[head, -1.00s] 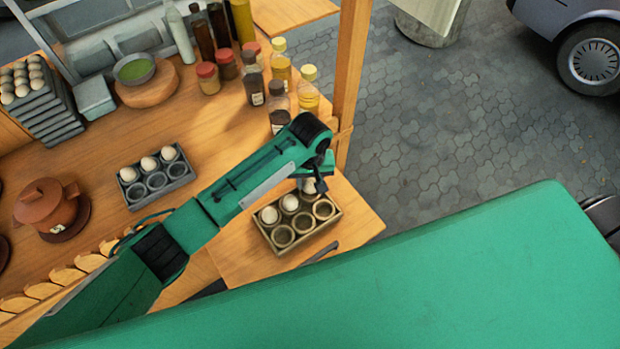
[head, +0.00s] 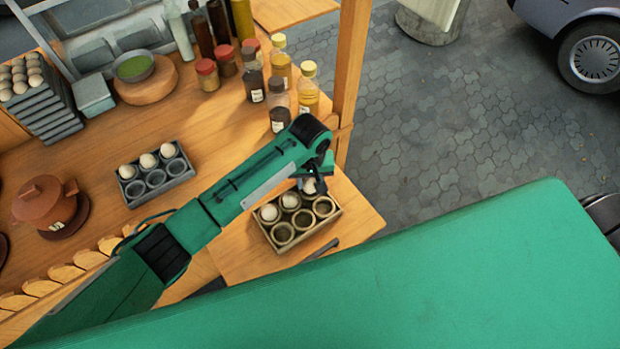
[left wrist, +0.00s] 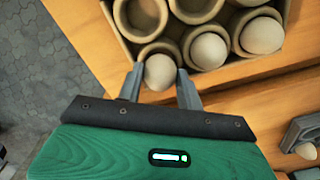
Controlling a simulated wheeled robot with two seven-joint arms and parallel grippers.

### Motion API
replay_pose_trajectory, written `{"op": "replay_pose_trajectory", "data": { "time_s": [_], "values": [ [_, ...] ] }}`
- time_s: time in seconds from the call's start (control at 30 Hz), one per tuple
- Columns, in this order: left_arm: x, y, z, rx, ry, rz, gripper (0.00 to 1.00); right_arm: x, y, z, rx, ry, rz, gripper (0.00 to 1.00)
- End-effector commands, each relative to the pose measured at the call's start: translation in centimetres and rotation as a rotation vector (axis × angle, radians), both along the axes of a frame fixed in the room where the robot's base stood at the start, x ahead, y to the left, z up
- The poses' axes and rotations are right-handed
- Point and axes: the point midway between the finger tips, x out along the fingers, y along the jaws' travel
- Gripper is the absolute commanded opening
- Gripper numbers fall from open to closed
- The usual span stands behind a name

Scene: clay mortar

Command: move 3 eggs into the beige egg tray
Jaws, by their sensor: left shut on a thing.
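The beige egg tray (head: 311,232) sits on the wooden counter's near right part. Two white eggs, one (head: 269,212) at its back left and one (head: 290,201) beside it, sit in cups of the far row. My left gripper (left wrist: 160,76) is shut on a third egg (left wrist: 159,72), at the tray's edge by the end cup of that row. The arm partly hides this egg in the head view (head: 310,186). I cannot tell whether it touches the tray. The near-row cups look empty. My right gripper is not in view.
A dark grey tray (head: 158,186) with three eggs in its far row stands to the left. Several bottles (head: 279,105) stand behind the arm. A clay pot (head: 45,203) is at the far left, with stacked egg trays (head: 48,112) behind it.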

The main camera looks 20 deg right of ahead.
Motion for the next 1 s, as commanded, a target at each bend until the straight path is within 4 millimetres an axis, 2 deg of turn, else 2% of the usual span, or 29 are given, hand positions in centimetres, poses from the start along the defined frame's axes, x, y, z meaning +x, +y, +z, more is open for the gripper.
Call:
{"op": "replay_pose_trajectory", "data": {
  "time_s": [1.0],
  "values": [
    [0.0, 0.0, -1.5, 0.0, 0.001, 0.0, 0.29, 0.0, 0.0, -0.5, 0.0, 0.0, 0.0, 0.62]
  ]
}}
